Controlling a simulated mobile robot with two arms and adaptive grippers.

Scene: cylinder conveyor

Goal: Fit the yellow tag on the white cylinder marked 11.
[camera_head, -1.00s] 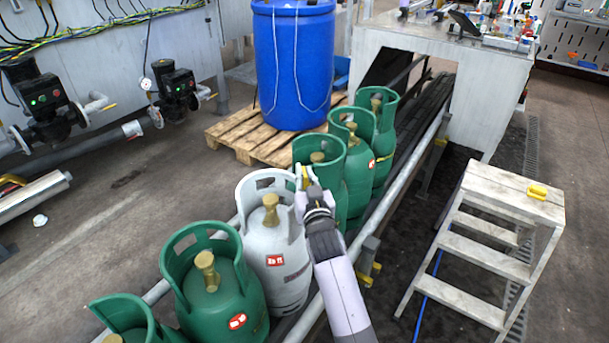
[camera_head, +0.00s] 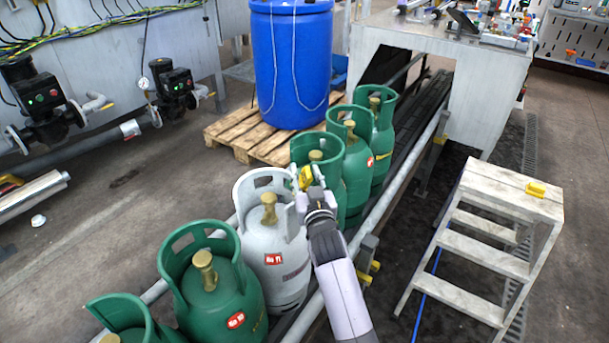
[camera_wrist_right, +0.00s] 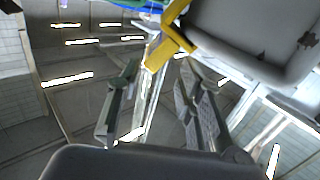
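The white cylinder (camera_head: 285,285) stands upright in a row of green ones, with a red label that seems to read No 11. The yellow tag (camera_head: 305,178) is at the right edge of its collar. In the right wrist view the tag (camera_wrist_right: 174,38) lies against the edge of a grey, worn surface, apparently the collar. My right gripper (camera_head: 309,187) is just right of the collar. Its fingers (camera_wrist_right: 158,85) are spread, with the tag's lower end just beyond their tips. I cannot tell whether the tag hooks around the collar. My left gripper is not in view.
Green cylinders stand close in front (camera_head: 212,290) and behind (camera_head: 320,157) on the conveyor, with a rail (camera_head: 383,205) along the right. A step stool (camera_head: 480,250) with a yellow item (camera_head: 536,190) stands at right. A blue drum (camera_head: 290,65) on a pallet is behind.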

